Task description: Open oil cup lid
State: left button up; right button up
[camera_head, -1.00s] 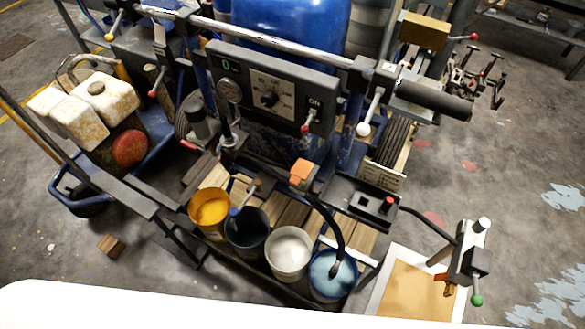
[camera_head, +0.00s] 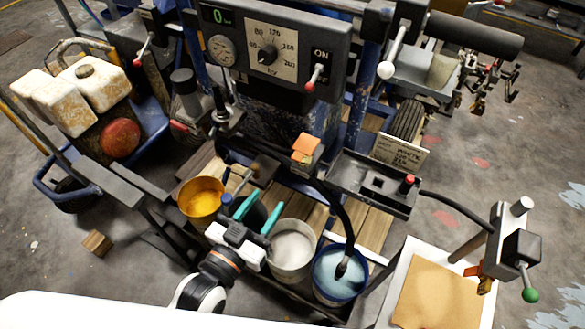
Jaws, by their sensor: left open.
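My left gripper (camera_head: 259,212) comes in from the bottom, its two teal fingers spread apart and empty. It is over the row of paint buckets and hides most of a dark bucket (camera_head: 252,217). I cannot tell for certain which part is the oil cup lid. A small box with an orange top (camera_head: 307,145) stands on the machine, up and to the right of the fingers and apart from them. A dark cylinder with a thin stem (camera_head: 222,115) stands farther up and left. My right gripper is not in view.
A yellow bucket (camera_head: 199,205), a white bucket (camera_head: 292,268) and a blue bucket (camera_head: 322,291) stand around the gripper. A black hose runs into the blue one. The control panel (camera_head: 310,62) stands behind. A black tray (camera_head: 345,181) is to the right.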

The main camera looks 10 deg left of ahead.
aim_at(295, 160)
pick_arm(q)
jog(key=x, duration=0.8)
jog(key=p+x, duration=0.1)
jog(key=x, duration=0.3)
jog(key=shift+d+r, duration=0.1)
jog(key=shift+r, duration=0.15)
jog(key=shift+s, duration=0.1)
jog(key=shift+c, duration=0.4)
grip_shut()
